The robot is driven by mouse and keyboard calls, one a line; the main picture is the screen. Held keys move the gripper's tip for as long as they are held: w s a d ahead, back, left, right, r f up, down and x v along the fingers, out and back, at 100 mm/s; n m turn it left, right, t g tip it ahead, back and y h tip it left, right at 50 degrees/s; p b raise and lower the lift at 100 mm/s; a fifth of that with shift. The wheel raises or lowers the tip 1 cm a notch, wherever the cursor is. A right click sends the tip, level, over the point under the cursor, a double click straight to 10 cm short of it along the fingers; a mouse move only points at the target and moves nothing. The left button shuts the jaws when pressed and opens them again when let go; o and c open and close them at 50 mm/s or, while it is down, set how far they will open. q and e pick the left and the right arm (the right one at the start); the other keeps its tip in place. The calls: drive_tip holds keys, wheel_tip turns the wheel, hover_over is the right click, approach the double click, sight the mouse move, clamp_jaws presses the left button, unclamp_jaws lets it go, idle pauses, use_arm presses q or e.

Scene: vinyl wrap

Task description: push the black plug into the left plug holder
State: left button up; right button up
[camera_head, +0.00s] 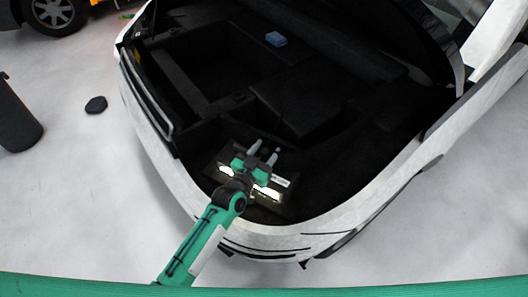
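My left gripper (264,150) reaches from the lower left over the near edge of a white car's open trunk. Its two grey fingers stand apart, and I see nothing between them against the dark trunk. Below and around it lies a dark box-like unit (285,196) with bright white patches and a pale label, partly covered by my gripper and wrist. I cannot make out the black plug or tell the left plug holder apart in the dark. My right gripper is not in view.
The white car body (160,165) rims the trunk. A small blue block (277,39) lies at the trunk's far side. A black cylinder (14,118) and a flat dark piece (96,104) are on the pale floor to the left. An orange vehicle stands at top left.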

use_arm(q)
clamp_jaws()
drive_tip(key=shift+r+p, duration=0.65)
drive_tip(key=shift+p, duration=0.05)
idle(0.4)
